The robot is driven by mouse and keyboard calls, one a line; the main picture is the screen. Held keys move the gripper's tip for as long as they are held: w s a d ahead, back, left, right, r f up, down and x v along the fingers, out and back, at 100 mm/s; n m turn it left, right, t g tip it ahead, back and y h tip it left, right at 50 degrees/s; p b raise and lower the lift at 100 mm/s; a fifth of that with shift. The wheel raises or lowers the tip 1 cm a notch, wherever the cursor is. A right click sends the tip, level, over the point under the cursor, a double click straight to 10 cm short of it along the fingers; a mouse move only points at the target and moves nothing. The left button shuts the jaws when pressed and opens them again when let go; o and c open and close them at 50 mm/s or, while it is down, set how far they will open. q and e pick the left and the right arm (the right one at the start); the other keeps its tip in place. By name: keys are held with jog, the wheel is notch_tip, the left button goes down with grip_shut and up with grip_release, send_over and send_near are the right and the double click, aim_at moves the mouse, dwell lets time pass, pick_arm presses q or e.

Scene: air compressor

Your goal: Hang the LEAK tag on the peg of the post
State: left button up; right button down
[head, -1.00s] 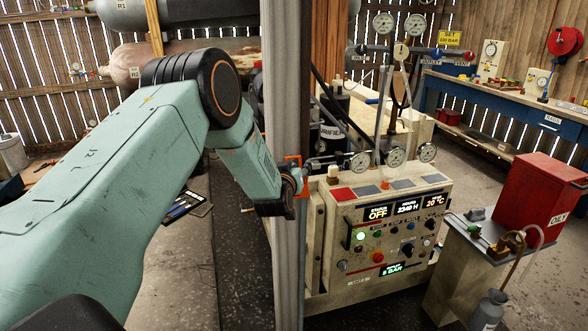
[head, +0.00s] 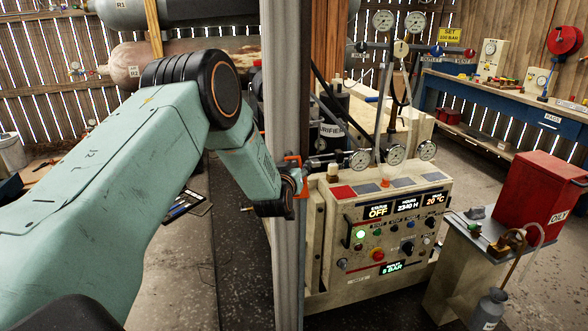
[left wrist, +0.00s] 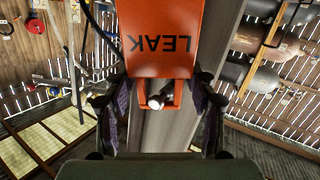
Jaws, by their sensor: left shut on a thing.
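The orange LEAK tag (left wrist: 162,40) fills the upper middle of the left wrist view, its lettering upside down there. Only small orange edges of the tag (head: 296,163) show in the head view, beside the post. My left gripper (left wrist: 160,105) is shut on the tag, with a dark finger on each side. The grey post (head: 286,100) stands upright. A pale round end, apparently the peg (left wrist: 156,102), shows inside the tag's opening. I cannot tell how deep it sits. My right gripper is out of view.
The compressor panel (head: 385,240) stands just right of the post, with gauges (head: 396,154) above it. A red box (head: 540,200) and a blue workbench (head: 505,105) are farther right.

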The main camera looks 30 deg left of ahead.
pick_arm(q)
jog(key=o, duration=1.2)
jog(key=shift+s, duration=0.1)
jog(key=v, duration=1.2)
jog(key=x, duration=1.2)
